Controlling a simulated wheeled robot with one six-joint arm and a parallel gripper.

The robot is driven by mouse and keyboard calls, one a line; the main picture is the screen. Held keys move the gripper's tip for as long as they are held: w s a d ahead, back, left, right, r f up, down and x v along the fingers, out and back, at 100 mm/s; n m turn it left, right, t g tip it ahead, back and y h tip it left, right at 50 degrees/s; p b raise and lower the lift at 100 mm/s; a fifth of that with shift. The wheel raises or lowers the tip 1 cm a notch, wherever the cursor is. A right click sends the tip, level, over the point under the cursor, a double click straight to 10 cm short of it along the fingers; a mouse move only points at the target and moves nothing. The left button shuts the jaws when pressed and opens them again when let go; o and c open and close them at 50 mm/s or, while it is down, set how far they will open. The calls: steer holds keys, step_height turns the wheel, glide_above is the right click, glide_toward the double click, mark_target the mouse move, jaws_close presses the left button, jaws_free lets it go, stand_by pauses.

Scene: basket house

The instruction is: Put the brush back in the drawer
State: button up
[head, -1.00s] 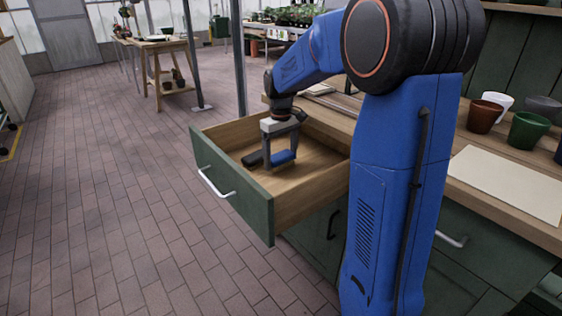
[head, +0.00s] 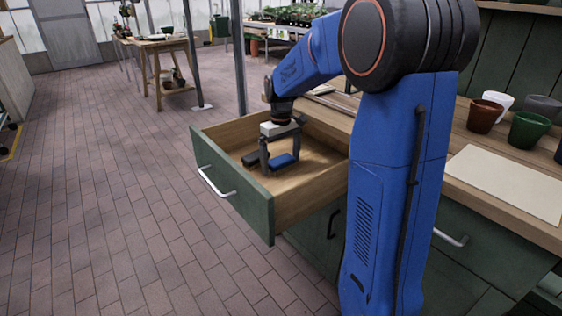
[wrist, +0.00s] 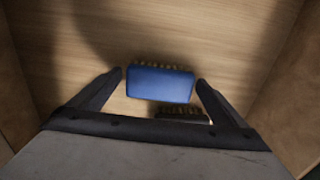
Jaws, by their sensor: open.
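The blue-backed brush (head: 284,160) lies in the open drawer (head: 232,192), bristles to one side. In the wrist view the brush (wrist: 160,83) sits between my gripper's (wrist: 160,77) two fingers, with a small gap at each end. My gripper (head: 281,166) is open and reaches down inside the drawer around the brush. In the wrist view, a second dark bristled item (wrist: 183,112) lies just nearer than the brush and is partly hidden by my gripper. A dark item (head: 250,159) also shows left of my gripper in the head view.
The green-fronted drawer is pulled out from the wooden workbench (head: 500,217). Its walls stand around my gripper. A pale board (head: 506,182) and several pots, including a green one (head: 527,130), are on the bench. The brick floor (head: 110,220) at left is clear.

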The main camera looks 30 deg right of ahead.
mark_target(281, 160)
step_height(281, 160, up, 12)
stand_by(0.5)
stand_by(0.4)
